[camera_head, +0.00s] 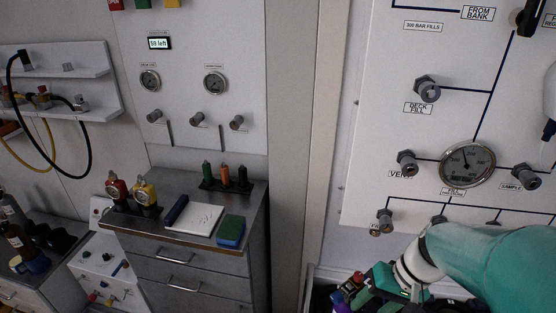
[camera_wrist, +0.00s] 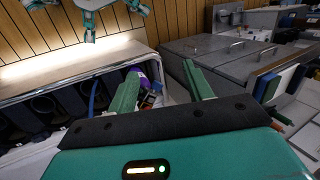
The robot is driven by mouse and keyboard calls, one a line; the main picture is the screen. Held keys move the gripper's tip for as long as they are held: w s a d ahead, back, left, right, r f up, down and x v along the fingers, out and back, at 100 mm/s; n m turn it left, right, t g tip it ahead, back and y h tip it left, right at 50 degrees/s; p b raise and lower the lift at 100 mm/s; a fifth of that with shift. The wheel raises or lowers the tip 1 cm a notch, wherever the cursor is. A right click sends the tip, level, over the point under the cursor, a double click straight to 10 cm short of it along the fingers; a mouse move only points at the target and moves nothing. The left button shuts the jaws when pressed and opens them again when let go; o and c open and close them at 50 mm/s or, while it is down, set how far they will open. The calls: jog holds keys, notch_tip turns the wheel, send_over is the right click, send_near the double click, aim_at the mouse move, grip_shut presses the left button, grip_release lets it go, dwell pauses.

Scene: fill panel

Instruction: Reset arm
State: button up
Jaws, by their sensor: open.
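My gripper (camera_wrist: 162,72) shows in the wrist view with its two green fingers spread apart and nothing between their tips. In the head view my teal arm (camera_head: 490,255) reaches in from the lower right, in front of the bottom of the white valve panel (camera_head: 395,150). Its far end lies low at the bottom edge, and the fingers cannot be made out there. Beyond the fingers in the wrist view are a purple item (camera_wrist: 146,82) and small coloured items, partly hidden by the left finger.
A grey drawer cabinet (camera_head: 180,255) holds red and yellow gauges, a notepad (camera_head: 193,218) and a blue-green sponge (camera_head: 231,230). A gauge panel (camera_head: 195,100) stands behind it. In the wrist view, a shelf (camera_wrist: 70,75) with dark bins is at left and grey cabinets (camera_wrist: 225,60) at right.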

jog(key=s+a+r+t+h, duration=0.1)
jog(key=a+r+t+h, duration=0.1)
jog(key=r, duration=0.4)
jog(key=s+a+r+n+t+h, duration=0.1)
jog(key=s+a+r+t+h, duration=0.1)
jog(key=r, duration=0.5)
jog(key=shift+s+t+h, duration=0.3)
jog(key=shift+t+h, duration=0.1)
jog(key=shift+t, duration=0.4)
